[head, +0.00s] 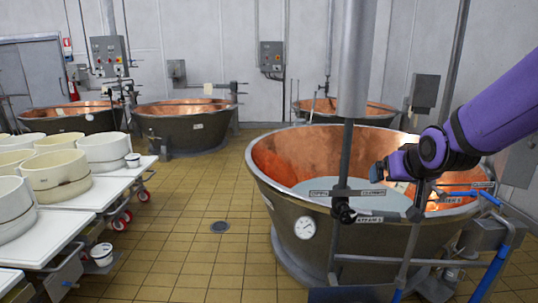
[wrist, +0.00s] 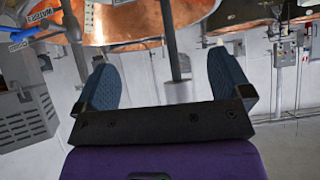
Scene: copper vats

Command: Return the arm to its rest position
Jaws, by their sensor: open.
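My purple arm reaches in from the right in the head view. My gripper (head: 385,172) is in front of the large copper vat (head: 285,160), at about the height of its rim in the picture. In the wrist view my gripper (wrist: 166,85) shows two blue-grey padded fingers spread wide apart. Nothing is held between them. The wrist view appears upside down, with copper vats along its top edge. The fingertips are small and dark in the head view.
A grey vertical post (head: 352,60) and pipes with valves stand before the vat. Blue handles (head: 490,198) are at its right. A white table (head: 70,192) with several round white moulds stands left. Other vats (head: 185,125) line the back.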

